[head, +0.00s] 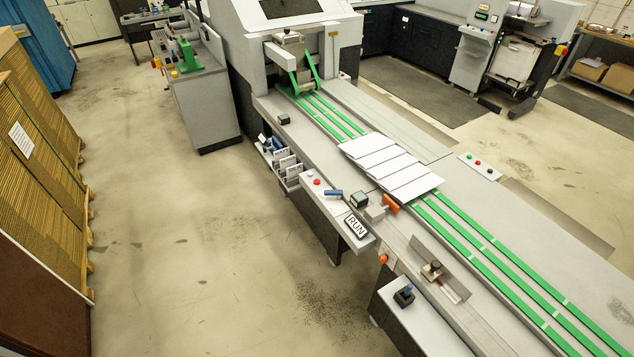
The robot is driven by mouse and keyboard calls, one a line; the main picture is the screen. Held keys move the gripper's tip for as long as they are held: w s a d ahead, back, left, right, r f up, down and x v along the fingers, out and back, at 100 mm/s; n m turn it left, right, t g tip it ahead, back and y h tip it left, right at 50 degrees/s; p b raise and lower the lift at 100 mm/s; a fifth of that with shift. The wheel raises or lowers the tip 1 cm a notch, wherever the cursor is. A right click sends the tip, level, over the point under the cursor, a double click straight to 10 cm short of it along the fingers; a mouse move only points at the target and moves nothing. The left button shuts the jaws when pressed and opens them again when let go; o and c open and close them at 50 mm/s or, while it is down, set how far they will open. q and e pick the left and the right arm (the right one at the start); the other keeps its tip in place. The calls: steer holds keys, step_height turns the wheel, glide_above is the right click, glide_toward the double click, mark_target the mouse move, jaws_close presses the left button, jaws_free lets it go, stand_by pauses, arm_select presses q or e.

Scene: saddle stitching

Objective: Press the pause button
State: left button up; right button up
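A small control ledge on the near side of the machine carries a red button (317,182) and a small pale button close to it. No label reading pause is legible, so I cannot tell which button is the pause button. Neither of my grippers shows in the head view.
Overlapping white booklets (390,165) lie across the green belts (500,262). A blue-handled item (333,193) lies on the ledge by the red button. A side table (425,325) juts out at the front. Pallet stacks (35,150) stand left; the floor (210,240) between is clear.

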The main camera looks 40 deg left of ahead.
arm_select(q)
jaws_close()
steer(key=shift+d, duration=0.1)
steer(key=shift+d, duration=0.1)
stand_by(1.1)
